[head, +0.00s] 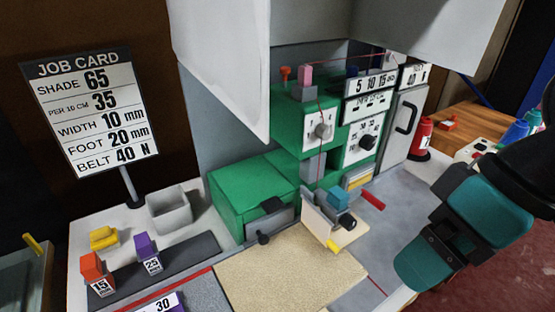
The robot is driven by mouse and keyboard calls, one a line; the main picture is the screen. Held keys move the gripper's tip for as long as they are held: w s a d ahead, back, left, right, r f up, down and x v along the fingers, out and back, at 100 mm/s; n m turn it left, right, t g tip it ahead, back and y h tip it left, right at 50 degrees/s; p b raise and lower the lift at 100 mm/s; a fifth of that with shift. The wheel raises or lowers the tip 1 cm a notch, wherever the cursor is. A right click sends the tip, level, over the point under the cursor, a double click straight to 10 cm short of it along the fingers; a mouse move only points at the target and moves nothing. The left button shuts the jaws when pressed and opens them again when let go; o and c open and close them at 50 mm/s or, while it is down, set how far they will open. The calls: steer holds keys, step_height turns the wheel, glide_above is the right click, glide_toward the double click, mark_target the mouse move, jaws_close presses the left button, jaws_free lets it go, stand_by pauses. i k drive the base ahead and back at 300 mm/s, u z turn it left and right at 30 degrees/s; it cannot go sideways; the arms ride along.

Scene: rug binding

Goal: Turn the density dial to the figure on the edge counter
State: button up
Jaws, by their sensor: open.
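A dial with a grey knob (322,130) is on a white plate on the green machine (250,190). To its right, a dial with a black knob (367,142) is on another white plate with figures. I cannot tell which is the density dial, and their settings are too small to read. I cannot make out an edge counter for certain. My gripper (452,238), with teal parts, is at the right, apart from both dials. It is open and empty.
A beige rug piece (295,275) lies in front of the machine. White housings hang above it. A red spool-like thing (421,137) stands to the right of the dials. Orange (92,266) and purple (146,246) blocks stand on a dark strip at lower left.

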mark_target(368, 141)
steer(key=k, duration=0.5)
steer(key=z, duration=1.85)
steer(key=i, duration=1.05)
steer(key=u, duration=2.25)
